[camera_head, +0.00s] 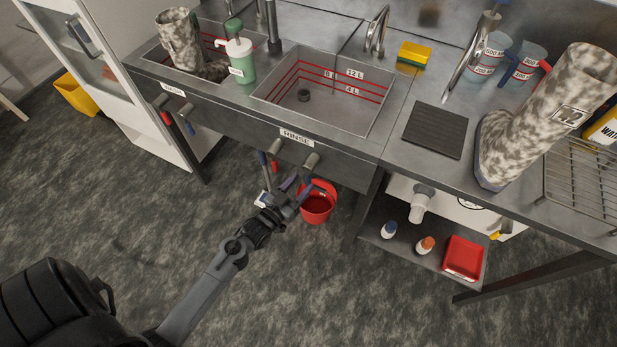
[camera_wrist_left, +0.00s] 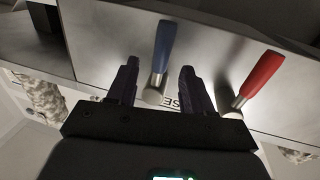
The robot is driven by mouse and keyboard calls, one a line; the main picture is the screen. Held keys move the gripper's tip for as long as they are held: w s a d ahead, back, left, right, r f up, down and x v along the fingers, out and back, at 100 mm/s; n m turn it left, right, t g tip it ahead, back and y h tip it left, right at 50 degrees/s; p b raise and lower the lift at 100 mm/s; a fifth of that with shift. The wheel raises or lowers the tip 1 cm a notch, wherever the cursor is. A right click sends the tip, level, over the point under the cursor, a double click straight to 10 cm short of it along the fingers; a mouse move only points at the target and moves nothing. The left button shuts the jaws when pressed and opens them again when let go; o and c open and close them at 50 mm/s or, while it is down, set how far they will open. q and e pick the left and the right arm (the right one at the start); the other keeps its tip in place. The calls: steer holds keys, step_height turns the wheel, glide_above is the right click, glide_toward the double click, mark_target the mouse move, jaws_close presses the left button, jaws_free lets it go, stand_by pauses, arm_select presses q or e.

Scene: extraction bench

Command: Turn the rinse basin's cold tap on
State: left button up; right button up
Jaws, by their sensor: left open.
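The rinse basin (camera_head: 322,88) is a steel sink with red level lines, and its drain shows inside. Its curved spout (camera_head: 377,32) stands behind it, with no water stream visible. The RINSE label (camera_head: 296,136) is on the front panel, above two levers. The cold tap's blue lever (camera_wrist_left: 163,48) lies between the fingers of my open left gripper (camera_wrist_left: 159,68), with gaps visible on both sides. The red lever (camera_wrist_left: 262,75) is to its right in the left wrist view. In the head view my left gripper (camera_head: 296,186) is below the panel and partly hides the blue lever. My right gripper is not in view.
A red bucket (camera_head: 317,205) stands on the floor just beyond my left gripper. The wash basin's levers (camera_head: 186,124) are further left on the same panel. A green soap bottle (camera_head: 241,62) and a camouflage boot (camera_head: 530,120) stand on the bench.

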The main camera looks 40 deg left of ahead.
mark_target(306, 179)
arm_select(q)
steer(key=shift+w+a+b, duration=0.1)
steer(key=shift+w+b, duration=0.3)
steer(key=shift+w, duration=1.85)
steer(key=shift+c, duration=0.2)
jaws_close()
